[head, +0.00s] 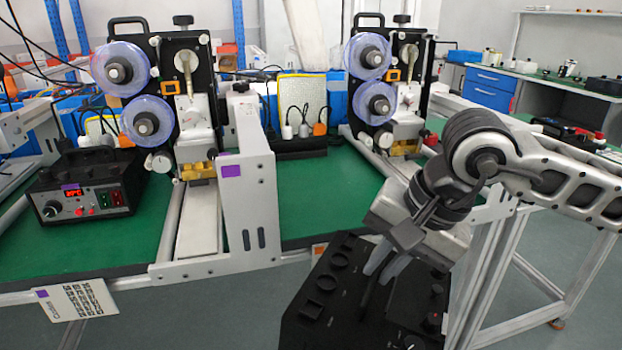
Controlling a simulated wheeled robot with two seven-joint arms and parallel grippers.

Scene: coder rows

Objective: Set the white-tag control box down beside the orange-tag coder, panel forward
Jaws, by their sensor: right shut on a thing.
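My right gripper (384,264) points down and is shut on a black control box (335,300), holding it in front of the table's front edge, low in the picture. Its dark face shows round and square outlines on the left and small knobs on the right; no white tag shows. The gripper hides part of it. The right coder (385,125), with two blue-purple reels, stands on the green table. My left gripper is not in view.
A left coder (165,100) has a purple tag (231,170) on its frame plate. Beside it stands another control box (85,190) with a lit red display and purple tag. Green tabletop (315,195) is bare left of the right coder. A power strip (300,148) lies behind.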

